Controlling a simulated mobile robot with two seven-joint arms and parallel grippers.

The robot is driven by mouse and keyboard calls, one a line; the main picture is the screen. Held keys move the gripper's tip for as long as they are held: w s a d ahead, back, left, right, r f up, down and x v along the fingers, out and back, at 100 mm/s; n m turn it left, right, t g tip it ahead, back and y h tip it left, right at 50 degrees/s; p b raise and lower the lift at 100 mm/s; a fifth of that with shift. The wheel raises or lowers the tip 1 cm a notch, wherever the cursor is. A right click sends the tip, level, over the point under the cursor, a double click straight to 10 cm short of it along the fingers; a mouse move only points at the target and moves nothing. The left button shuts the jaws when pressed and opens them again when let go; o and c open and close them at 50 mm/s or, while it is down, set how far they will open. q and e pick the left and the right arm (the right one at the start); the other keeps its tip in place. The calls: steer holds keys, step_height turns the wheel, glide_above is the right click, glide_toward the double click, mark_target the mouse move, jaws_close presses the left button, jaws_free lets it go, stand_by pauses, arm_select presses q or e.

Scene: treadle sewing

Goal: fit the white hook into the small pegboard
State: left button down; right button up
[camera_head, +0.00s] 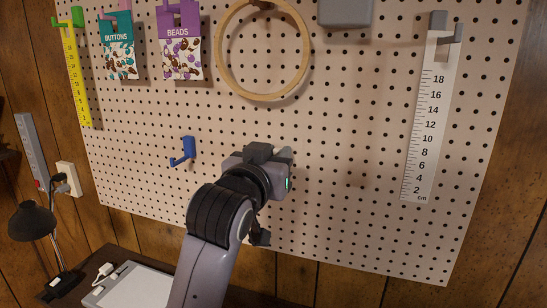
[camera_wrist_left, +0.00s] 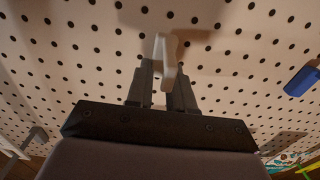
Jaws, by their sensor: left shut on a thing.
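My left gripper (camera_head: 284,158) is in front of the pegboard (camera_head: 345,150), right of the blue hook. In the left wrist view, the gripper (camera_wrist_left: 164,85) is shut on the white hook (camera_wrist_left: 166,58), which stands up between the two fingers towards the perforated board (camera_wrist_left: 70,50). The white hook is close to the board; I cannot tell whether it touches it or enters any hole. In the head view my gripper and wrist hide the hook. My right gripper is not in view.
A blue hook (camera_head: 184,152) is on the board to the left. Buttons (camera_head: 118,50) and beads (camera_head: 181,45) packets, a wooden hoop (camera_head: 221,62), a yellow ruler (camera_head: 78,80) and a white ruler (camera_head: 424,130) hang there. A lamp (camera_head: 33,222) stands lower left.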

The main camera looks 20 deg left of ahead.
arm_select(q)
steer(key=shift+w, duration=0.35)
steer(key=c, duration=0.9)
jaws_free()
steer(key=shift+w, duration=0.1)
steer(key=s+b, duration=0.1)
steer(key=s, duration=0.6)
steer(key=shift+s+a, duration=0.1)
